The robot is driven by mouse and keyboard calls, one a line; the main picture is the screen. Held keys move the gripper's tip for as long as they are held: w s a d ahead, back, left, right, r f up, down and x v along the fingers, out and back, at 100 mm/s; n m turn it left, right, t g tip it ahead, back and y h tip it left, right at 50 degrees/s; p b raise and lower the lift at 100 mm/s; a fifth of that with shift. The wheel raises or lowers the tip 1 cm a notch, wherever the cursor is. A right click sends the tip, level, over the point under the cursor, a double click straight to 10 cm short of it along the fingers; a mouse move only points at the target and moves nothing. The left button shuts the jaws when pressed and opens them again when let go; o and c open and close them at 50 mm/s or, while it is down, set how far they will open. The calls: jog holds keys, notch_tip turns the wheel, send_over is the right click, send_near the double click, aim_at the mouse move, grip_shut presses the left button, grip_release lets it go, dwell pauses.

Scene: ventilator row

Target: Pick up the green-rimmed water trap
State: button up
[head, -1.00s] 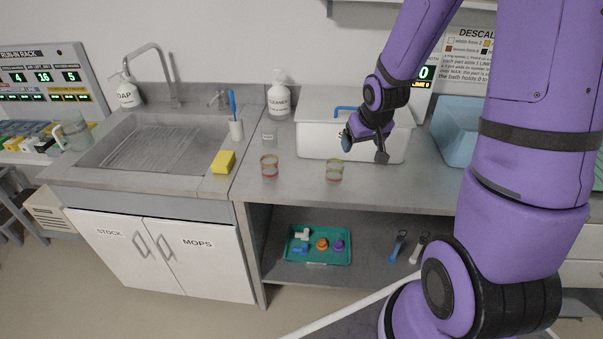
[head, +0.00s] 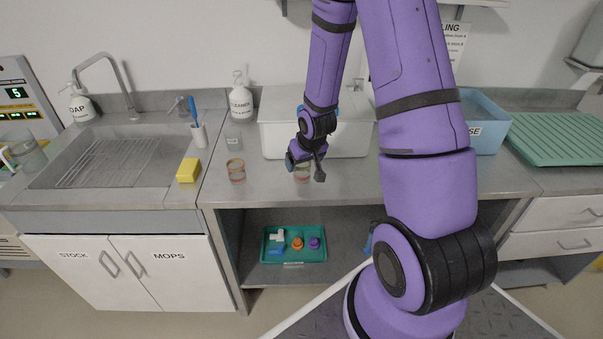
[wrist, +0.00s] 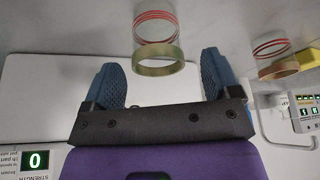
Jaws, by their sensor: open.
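The green-rimmed water trap (head: 302,175) is a clear cup with red bands, standing on the counter in front of the white bin. My gripper (head: 305,168) is just above it in the head view and hides part of it. In the wrist view the green rim of the trap (wrist: 158,62) lines up with the gap between my two open, blue-padded fingers (wrist: 161,72). Nothing is held. I cannot tell whether the fingers reach down around the rim. A similar cup with an orange rim (head: 236,170) stands to its left; it also shows in the wrist view (wrist: 278,68).
The white bin (head: 274,136) stands close behind the trap. A yellow sponge (head: 188,170), a brush cup (head: 199,135) and the sink (head: 110,160) are to the left. A teal tray of small parts (head: 293,258) is on the shelf below. The counter's front strip is clear.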

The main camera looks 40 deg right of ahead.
jog(key=shift+w+x, duration=0.1)
jog(key=shift+x, duration=1.2)
jog(key=shift+w+x, duration=0.15)
jog(key=shift+x, duration=1.15)
jog(key=shift+d+r, duration=0.15)
jog(key=c, duration=1)
jog(key=shift+r, duration=0.1)
